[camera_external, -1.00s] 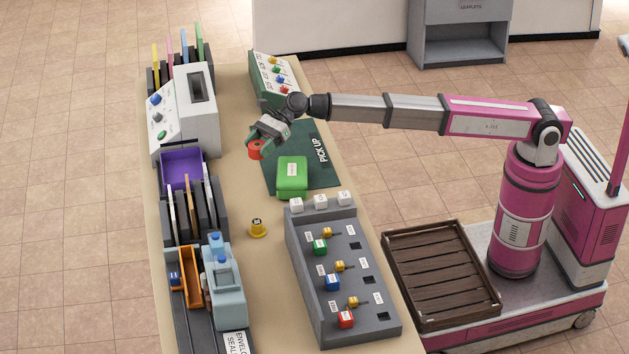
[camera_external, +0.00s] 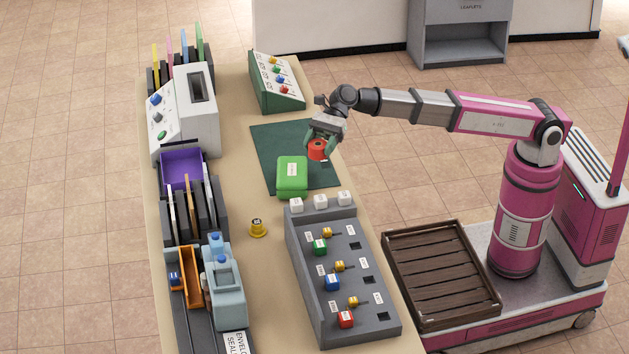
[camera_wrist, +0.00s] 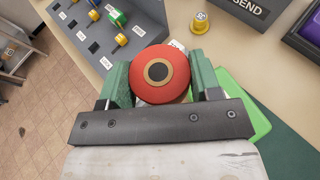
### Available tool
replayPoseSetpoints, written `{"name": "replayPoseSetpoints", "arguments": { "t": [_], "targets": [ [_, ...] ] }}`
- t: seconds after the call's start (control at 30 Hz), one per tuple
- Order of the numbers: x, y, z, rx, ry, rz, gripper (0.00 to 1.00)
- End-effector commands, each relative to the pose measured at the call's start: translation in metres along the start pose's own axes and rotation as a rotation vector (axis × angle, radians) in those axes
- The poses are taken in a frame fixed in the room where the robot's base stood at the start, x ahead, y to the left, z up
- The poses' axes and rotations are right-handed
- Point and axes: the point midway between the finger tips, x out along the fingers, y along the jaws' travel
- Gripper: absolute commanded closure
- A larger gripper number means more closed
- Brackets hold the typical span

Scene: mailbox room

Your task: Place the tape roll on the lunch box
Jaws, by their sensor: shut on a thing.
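The tape roll (camera_external: 318,150) is red with a dark, tan-ringed centre. My gripper (camera_external: 322,144) is shut on it and holds it above the right part of the dark green mat. In the wrist view the tape roll (camera_wrist: 159,74) sits between the two green fingers of my gripper (camera_wrist: 159,80). The lunch box (camera_external: 292,176) is bright green with a white label and rests on the mat, in front and to the left of the held roll in the external view. In the wrist view the lunch box (camera_wrist: 245,105) shows partly behind the right finger; the rest is hidden.
The dark green mat (camera_external: 268,150) lies under the lunch box. A grey panel (camera_external: 312,265) with coloured knobs and white cubes stands just in front of it. A yellow stamp-like piece (camera_external: 257,228) stands left of the panel. A purple bin (camera_external: 182,167) is at the left.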

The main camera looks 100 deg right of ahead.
Motion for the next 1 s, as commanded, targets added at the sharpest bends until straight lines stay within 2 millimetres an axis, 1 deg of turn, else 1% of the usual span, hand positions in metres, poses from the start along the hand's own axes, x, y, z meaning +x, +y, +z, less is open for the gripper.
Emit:
{"name": "replayPoseSetpoints", "arguments": {
  "t": [0.03,0.3,0.4,0.5,0.63,0.77,1.0],
  "targets": [
    [0.001,-0.012,-0.006,0.003,0.0,-0.002,0.66],
    [0.001,-0.065,-0.041,0.003,0.001,-0.002,0.66],
    [0.001,-0.081,-0.052,0.003,0.0,-0.001,0.66],
    [0.0,-0.093,-0.06,0.001,0.0,-0.001,0.66],
    [0.0,-0.1,-0.065,0.001,-0.001,0.0,0.66],
    [0.002,-0.1,-0.071,0.001,-0.001,0.0,0.66],
    [0.013,-0.1,-0.099,0.001,0.0,0.0,0.66]
  ]
}}
